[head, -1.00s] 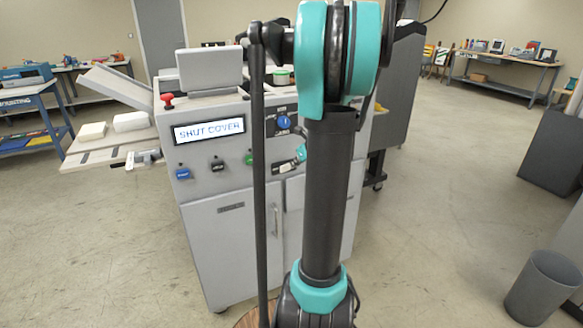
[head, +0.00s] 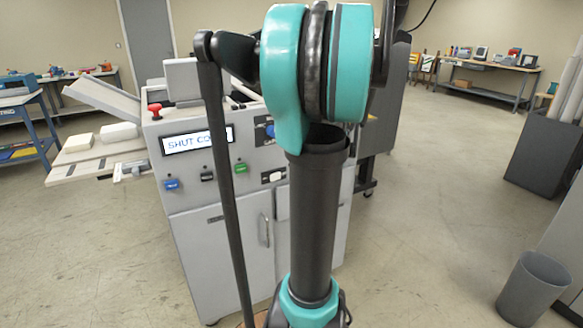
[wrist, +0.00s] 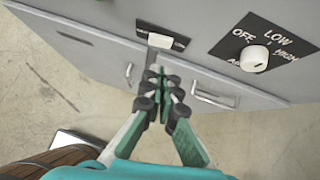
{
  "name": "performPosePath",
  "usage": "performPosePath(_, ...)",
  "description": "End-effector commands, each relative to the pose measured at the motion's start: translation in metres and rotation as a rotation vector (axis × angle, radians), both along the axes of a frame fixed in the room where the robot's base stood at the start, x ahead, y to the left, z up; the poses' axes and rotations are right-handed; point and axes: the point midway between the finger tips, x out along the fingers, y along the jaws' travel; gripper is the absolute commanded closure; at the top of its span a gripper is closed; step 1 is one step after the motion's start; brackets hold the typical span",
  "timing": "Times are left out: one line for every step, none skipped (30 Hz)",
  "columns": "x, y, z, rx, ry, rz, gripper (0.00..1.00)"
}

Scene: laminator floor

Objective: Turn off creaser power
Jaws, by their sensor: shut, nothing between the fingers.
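The grey creaser cabinet (head: 195,250) stands ahead, its lit display (head: 182,143) partly hidden by my arm; "SHUT CO" is readable. A white rocker-like switch (head: 273,177) sits on its front panel, also seen in the wrist view (wrist: 160,41) on a black and white plate. To its right, the wrist view shows a white knob (wrist: 254,58) marked OFF, LOW and HIGH, with another label partly covered. My gripper (wrist: 157,76) is shut and empty, its tips just below the switch plate in the picture. Contact cannot be told. In the head view my arm hides the gripper.
Blue (head: 172,185), black (head: 207,177) and green (head: 241,168) buttons line the panel. A red mushroom button (head: 155,110) is at the top left corner. Door handles (wrist: 213,98) stick out below the panel. A grey bin (head: 532,287) stands on open floor at right.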

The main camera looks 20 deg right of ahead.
Motion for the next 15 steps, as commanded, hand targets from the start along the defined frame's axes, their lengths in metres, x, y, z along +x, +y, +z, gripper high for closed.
performPosePath(-0.005,0.001,-0.002,0.0,0.0,-0.001,1.0)
performPosePath(-0.009,0.002,-0.003,0.0,0.0,-0.001,1.0)
performPosePath(-0.016,0.004,-0.006,0.0,0.0,-0.001,1.0)
performPosePath(-0.02,0.004,-0.007,0.0,0.001,-0.003,1.0)
performPosePath(-0.025,0.005,-0.009,0.0,0.001,-0.003,1.0)
performPosePath(-0.028,0.006,-0.01,0.0,0.001,-0.003,1.0)
performPosePath(-0.03,0.007,-0.011,0.0,0.001,-0.001,1.0)
performPosePath(-0.03,0.007,-0.011,0.0,0.001,-0.001,1.0)
performPosePath(-0.029,0.007,-0.011,0.0,0.001,-0.001,1.0)
performPosePath(-0.029,0.007,-0.011,0.0,0.001,0.0,1.0)
performPosePath(-0.029,0.007,-0.011,0.0,0.001,0.0,1.0)
performPosePath(-0.029,0.007,-0.011,0.0,0.001,0.0,1.0)
performPosePath(-0.029,0.007,-0.011,0.0,0.001,0.0,1.0)
performPosePath(-0.029,0.007,-0.011,0.0,0.001,0.0,1.0)
performPosePath(-0.028,0.007,-0.011,0.0,0.001,0.0,1.0)
